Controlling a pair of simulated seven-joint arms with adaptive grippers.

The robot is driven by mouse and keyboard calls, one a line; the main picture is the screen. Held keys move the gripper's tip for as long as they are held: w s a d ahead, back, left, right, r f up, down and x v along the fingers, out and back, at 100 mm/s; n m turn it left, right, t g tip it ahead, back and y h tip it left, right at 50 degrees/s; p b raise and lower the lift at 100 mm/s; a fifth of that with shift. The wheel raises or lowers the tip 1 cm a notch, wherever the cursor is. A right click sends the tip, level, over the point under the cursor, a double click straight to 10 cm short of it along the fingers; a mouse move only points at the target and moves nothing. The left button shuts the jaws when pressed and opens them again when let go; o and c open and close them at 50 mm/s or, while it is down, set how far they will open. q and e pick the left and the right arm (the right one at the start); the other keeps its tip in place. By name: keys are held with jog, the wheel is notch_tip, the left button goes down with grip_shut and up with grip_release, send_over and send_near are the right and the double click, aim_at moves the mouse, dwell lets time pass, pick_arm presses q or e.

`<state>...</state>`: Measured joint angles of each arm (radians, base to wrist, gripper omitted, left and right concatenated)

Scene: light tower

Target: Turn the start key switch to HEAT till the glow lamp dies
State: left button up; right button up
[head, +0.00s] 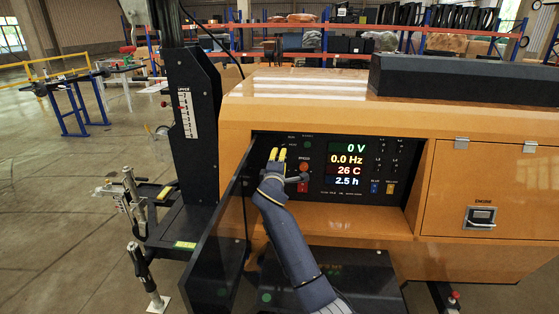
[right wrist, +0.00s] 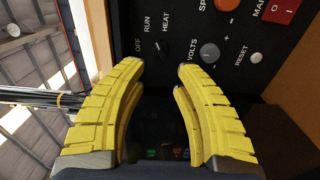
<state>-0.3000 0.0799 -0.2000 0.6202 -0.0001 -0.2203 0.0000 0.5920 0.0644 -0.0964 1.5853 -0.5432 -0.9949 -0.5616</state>
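The start key switch (right wrist: 158,46) is a small dark knob with a pale mark on the black panel, among the words OFF, RUN and HEAT in the right wrist view. I cannot tell its exact setting. My right gripper (right wrist: 162,66) has its yellow fingers apart, tips just below the switch in that view, with nothing between them. In the head view my right gripper (head: 278,155) is at the panel's left end and hides the switch. A dark green lamp (head: 307,145) beside it looks unlit; I cannot tell whether it is the glow lamp. My left gripper is out of view.
The display (head: 347,165) reads 0 V, 0.0 Hz, 26 C and 2.5 h. A dark open door (head: 218,245) stands left of the arm. The orange housing (head: 290,115) surrounds the panel.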

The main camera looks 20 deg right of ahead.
jog(key=shift+d, duration=0.1)
jog(key=n, duration=0.6)
send_near(282, 145)
jog(key=x, duration=1)
jog(key=shift+w+d+f, duration=0.1)
jog(key=shift+w, duration=0.15)
dwell(0.4)
grip_shut()
dwell(0.3)
